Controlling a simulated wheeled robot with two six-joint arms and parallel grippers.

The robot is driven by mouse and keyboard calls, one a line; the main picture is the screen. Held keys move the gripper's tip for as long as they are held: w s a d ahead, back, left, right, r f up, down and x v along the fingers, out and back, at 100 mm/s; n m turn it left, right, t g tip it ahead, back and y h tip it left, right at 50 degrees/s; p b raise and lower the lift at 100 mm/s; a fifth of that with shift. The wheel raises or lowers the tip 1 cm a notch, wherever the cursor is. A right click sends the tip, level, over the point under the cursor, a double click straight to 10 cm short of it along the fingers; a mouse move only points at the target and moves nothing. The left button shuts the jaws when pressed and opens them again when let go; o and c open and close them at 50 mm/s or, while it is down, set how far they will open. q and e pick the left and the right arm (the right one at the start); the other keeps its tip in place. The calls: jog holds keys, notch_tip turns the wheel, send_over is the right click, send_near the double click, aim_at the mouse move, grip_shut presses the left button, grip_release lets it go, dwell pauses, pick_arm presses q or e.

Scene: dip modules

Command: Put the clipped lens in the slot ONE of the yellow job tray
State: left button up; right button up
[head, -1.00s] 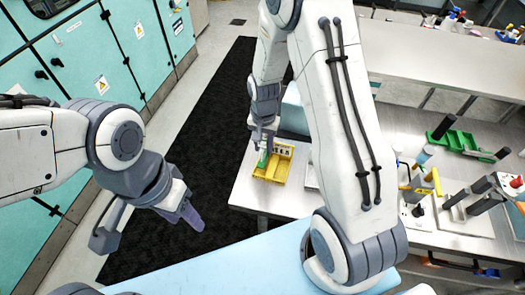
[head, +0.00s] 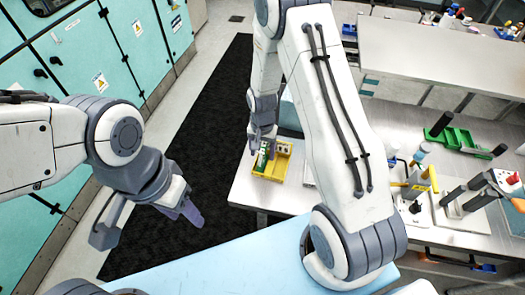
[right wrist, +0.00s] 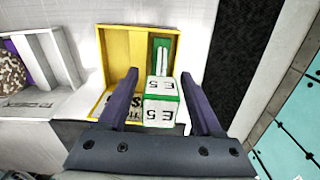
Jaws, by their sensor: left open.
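The yellow job tray (head: 283,172) stands near the left end of the metal bench; it also shows in the right wrist view (right wrist: 118,50). A green and white piece (right wrist: 161,88) with printed white faces is in the tray's right part; I cannot make out a lens on it. It appears as a green patch in the head view (head: 262,158). My right gripper (right wrist: 163,85) is over the tray, its fingers either side of this piece with visible gaps. Tray lettering is partly hidden, so I cannot read the slot number. My left gripper (head: 150,222) is open and empty, away from the bench.
A white tray (right wrist: 55,55) with a dark speckled item stands left of the yellow tray in the right wrist view. A dark mat (head: 215,130) covers the floor.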

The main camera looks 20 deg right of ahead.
jog(key=shift+r, duration=0.3)
jog(key=shift+w+r, duration=0.1)
jog(key=shift+r, duration=0.15)
notch_tip(320, 180, up, 11)
jog(key=b, duration=0.3)
jog(key=s+a+r+n, duration=0.6)
jog(key=s+a+n, duration=0.1)
jog(key=s+a, duration=0.35)
jog(key=s+a+r+n+y, duration=0.1)
jog(key=s+a+r+n, duration=0.1)
jog(key=s+n, duration=0.6)
jog(key=s+a, duration=0.1)
jog(key=s, duration=0.4)
jog(key=shift+s+a+r, duration=0.2)
jog(key=shift+a, duration=0.05)
